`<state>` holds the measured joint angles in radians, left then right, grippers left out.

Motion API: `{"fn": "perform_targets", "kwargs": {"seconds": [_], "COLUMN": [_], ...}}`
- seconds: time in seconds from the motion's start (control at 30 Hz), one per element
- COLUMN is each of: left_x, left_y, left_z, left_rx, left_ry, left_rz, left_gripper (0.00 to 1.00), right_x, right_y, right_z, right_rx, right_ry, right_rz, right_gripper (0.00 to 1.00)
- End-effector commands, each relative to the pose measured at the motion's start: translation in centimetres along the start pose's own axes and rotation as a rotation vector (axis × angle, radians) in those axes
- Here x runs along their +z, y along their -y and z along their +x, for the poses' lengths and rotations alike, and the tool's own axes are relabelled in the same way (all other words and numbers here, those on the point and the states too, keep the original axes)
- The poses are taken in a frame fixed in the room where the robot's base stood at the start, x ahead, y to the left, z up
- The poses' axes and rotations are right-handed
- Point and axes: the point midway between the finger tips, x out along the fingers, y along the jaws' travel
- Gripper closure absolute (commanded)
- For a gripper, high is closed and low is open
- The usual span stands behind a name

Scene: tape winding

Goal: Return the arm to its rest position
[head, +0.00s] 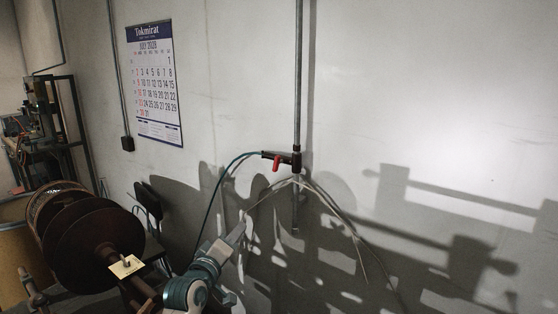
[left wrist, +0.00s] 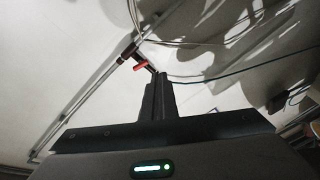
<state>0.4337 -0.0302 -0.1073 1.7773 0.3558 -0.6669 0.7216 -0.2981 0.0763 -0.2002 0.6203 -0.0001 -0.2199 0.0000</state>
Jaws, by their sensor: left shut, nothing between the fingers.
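My left gripper (head: 236,236) shows at the bottom middle of the head view, raised and pointing up to the right in front of the wall. Its fingers are shut with nothing between them. In the left wrist view the two dark fingers of my left gripper (left wrist: 157,98) stand side by side, closed together. My teal and grey left wrist shows below the gripper in the head view. My right gripper is not in either view.
A dark red spool (head: 95,245) on a shaft stands at lower left, with a pale square plate (head: 126,266) in front. A pipe with a red-handled valve (head: 277,162) and hanging hoses is on the wall. A calendar (head: 155,85) hangs left; a machine rack (head: 45,115) stands far left.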

Motion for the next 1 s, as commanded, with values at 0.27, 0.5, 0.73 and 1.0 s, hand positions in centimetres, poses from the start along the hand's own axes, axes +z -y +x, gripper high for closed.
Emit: {"fn": "perform_targets", "kwargs": {"seconds": [0.27, 0.5, 0.73, 1.0], "left_x": [5.5, 12.5, 17.9, 21.4], "left_y": [7.0, 15.3, 20.8, 23.5], "left_z": [-5.8, -16.3, -28.5, -41.3], "left_rx": [-0.156, -0.360, -0.532, -0.667], "left_ry": [0.114, 0.313, 0.545, 0.801], "left_rz": [0.140, 0.337, 0.513, 0.662], "left_gripper": [1.00, 1.00, 1.00, 1.00], "right_x": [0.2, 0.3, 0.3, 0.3], "right_y": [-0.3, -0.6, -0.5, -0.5], "right_z": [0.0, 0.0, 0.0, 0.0], "right_rx": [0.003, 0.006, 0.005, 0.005], "right_ry": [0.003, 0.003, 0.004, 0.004], "right_rz": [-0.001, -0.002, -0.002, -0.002], "right_gripper": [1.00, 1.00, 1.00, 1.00]}}
